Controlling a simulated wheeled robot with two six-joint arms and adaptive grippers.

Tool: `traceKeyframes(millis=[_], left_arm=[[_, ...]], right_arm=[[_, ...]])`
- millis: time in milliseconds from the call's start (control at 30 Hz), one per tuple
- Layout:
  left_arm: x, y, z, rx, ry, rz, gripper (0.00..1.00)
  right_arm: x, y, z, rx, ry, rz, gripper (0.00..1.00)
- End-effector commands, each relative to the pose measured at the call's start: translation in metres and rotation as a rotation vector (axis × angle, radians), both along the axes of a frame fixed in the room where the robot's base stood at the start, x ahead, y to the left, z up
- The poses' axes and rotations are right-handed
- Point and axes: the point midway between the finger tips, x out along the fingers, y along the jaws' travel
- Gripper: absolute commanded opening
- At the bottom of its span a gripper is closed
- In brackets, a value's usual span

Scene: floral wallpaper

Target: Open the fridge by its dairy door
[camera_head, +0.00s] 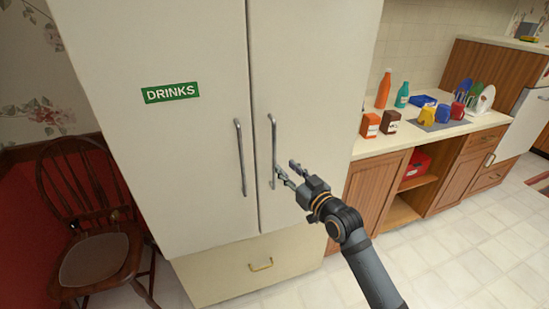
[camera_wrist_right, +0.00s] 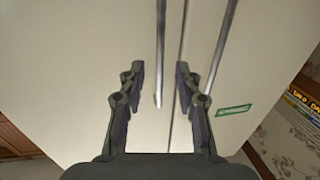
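The fridge has two tall cream doors. The left door (camera_head: 160,50) carries a green DRINKS label (camera_head: 170,92) and a vertical metal handle (camera_head: 240,158). The right door (camera_head: 320,70) shows no label, and I see no dairy label in either view. Its vertical handle (camera_head: 272,135) is beside the door seam. Both doors look shut. My right gripper (camera_head: 286,168) is open at the lower part of that right handle. In the right wrist view, the handle (camera_wrist_right: 160,50) appears between the open fingers (camera_wrist_right: 158,76); contact is not clear. My left gripper is out of view.
A cream drawer (camera_head: 225,272) is below the doors. A wooden chair (camera_head: 105,245) stands at the left. A counter (camera_head: 425,138) with bottles, boxes and mugs adjoins the fridge on the right. The tiled floor (camera_head: 460,260) at the front right is clear.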

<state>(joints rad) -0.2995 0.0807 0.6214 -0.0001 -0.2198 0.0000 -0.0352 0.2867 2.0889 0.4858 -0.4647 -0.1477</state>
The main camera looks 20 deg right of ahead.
Motion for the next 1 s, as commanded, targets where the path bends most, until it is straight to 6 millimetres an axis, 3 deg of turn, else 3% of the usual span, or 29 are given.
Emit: traceKeyframes(millis=[200, 333, 500, 733, 1000], left_arm=[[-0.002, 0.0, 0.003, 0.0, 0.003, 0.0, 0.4], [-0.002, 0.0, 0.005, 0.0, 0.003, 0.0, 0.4], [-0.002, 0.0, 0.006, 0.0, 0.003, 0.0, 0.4], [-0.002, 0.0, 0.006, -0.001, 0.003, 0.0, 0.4], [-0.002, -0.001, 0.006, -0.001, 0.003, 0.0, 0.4]], right_arm=[[0.047, 0.011, 0.002, 0.006, -0.001, 0.0, 0.34], [0.067, 0.016, 0.001, 0.002, 0.0, 0.0, 0.34], [0.078, 0.019, 0.0, 0.001, 0.001, 0.001, 0.34], [0.078, 0.019, -0.001, 0.0, 0.001, 0.0, 0.34], [0.078, 0.018, -0.001, 0.0, 0.001, 0.0, 0.0]])
